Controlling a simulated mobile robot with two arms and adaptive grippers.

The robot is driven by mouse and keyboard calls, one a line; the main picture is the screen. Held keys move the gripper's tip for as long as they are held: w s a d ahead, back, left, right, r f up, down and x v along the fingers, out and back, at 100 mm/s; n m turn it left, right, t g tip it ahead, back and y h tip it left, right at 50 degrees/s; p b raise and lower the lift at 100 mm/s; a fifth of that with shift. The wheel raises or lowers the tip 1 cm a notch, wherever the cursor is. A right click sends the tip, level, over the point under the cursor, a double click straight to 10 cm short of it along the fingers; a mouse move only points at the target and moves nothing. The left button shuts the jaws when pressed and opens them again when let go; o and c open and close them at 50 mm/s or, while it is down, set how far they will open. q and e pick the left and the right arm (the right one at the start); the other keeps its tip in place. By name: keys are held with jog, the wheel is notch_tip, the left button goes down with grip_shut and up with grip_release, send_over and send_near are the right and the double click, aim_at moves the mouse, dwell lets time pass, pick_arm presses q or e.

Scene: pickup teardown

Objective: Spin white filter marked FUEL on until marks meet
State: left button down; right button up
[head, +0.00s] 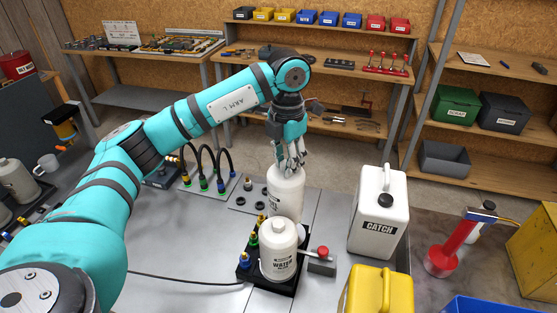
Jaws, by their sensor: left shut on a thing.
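My left gripper (290,162) comes down from above and is shut on the top of a white filter (286,188). This filter looks upright and stands behind another white filter (279,262). Its dark label is mostly hidden, so I cannot read FUEL on it. My right gripper is not in view.
A white CATCH jug (379,212) and a yellow can (376,292) stand further right. Looped hoses with coloured ends (205,170) are at the back left. Bare bench top lies left of the filters.

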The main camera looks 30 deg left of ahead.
aim_at(291, 182)
pick_arm(q)
jog(key=shift+w+d+r, duration=0.2)
jog(key=shift+w+d, duration=0.05)
jog(key=shift+d, duration=0.3)
jog(key=shift+f, duration=0.15)
jog(key=shift+f+b, duration=1.4)
jog(key=shift+f, duration=0.95)
jog(key=shift+f+b, duration=1.65)
jog(key=shift+f, duration=0.2)
jog(key=c, duration=1.3)
grip_release()
jog(key=shift+c, duration=0.2)
jog(key=shift+s, duration=0.1)
